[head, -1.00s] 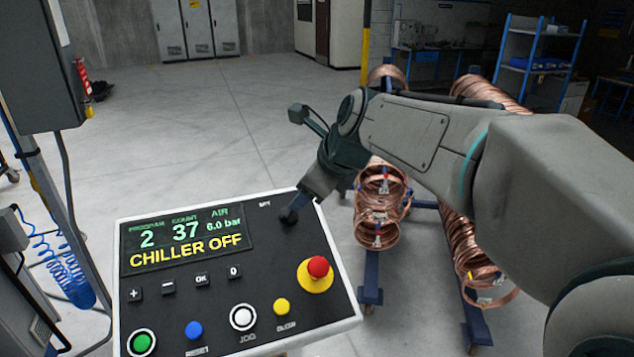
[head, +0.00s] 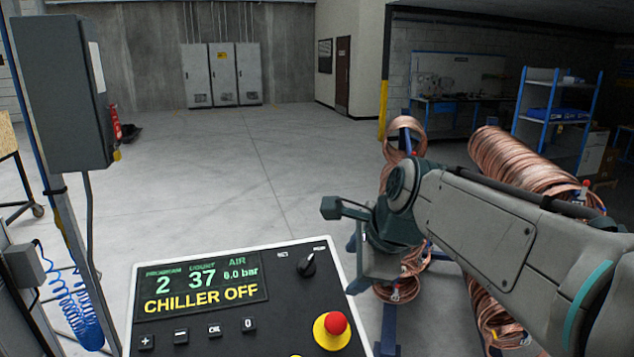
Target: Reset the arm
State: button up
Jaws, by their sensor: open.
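My arm (head: 475,225) reaches in from the right of the head view. My gripper (head: 368,268) is open and empty, just right of the control panel's upper right corner, clear of the black rotary knob (head: 308,264). Its fingertips are small and partly lost against the arm. The control panel (head: 290,295) has a display (head: 200,288) reading "CHILLER OFF", with program 2 and count 37. A red mushroom button (head: 335,323) on a yellow base sits at its right. The panel's lower part is out of frame.
Copper coils (head: 520,160) hang on blue racks behind and beneath my arm at the right. A grey cabinet (head: 62,92) on a post and blue coiled hoses (head: 80,310) stand at the left. The floor (head: 230,165) beyond the panel is open.

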jog(key=s+d+f+n+g+h, duration=0.1)
jog(key=s+d+f+n, duration=0.3)
jog(key=n, duration=0.5)
jog(key=s+d+f+n+h, duration=0.2)
jog(key=s+d+f+n, duration=0.2)
jog(key=s+f+n, duration=0.4)
jog(key=shift+s+f+n+g, duration=0.25)
jog(key=shift+s+n+g, duration=0.2)
jog(key=shift+s, duration=0.85)
